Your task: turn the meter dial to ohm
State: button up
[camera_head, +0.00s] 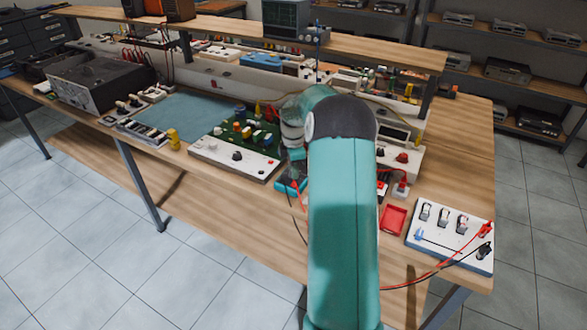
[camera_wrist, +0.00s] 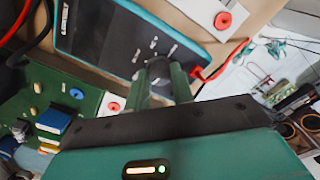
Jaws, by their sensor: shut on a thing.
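The meter (camera_wrist: 95,32) has a dark face with pale markings and a teal rim, and shows at the top of the wrist view, tilted in the picture. My gripper (camera_wrist: 160,74) is over the meter's face, its two dark green fingers shut on the small dark dial between the tips. The fingers hide most of the dial, so I cannot read where it points. The ohm mark is too small to make out. In the head view my teal arm covers the fingertips and most of the meter.
A green circuit board (camera_wrist: 75,98) with coloured parts lies beside the meter. A red lead (camera_wrist: 232,60) runs close to its right side. In the head view, a red tray (camera_head: 393,219) and a white switch panel (camera_head: 450,250) with leads stand at right. A shelf (camera_head: 260,30) spans the back.

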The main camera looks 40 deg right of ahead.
jog(key=m, duration=0.4)
jog(key=shift+m, duration=0.3)
jog(key=m, duration=0.4)
jog(key=shift+m, duration=0.3)
jog(key=m, duration=0.3)
jog(key=shift+m, duration=0.3)
jog(key=m, duration=0.4)
jog(key=shift+m, duration=0.3)
jog(key=m, duration=0.4)
jog(key=shift+m, duration=0.3)
jog(key=m, duration=0.3)
jog(key=shift+m, duration=0.3)
jog(key=m, duration=0.4)
jog(key=shift+m, duration=1.9)
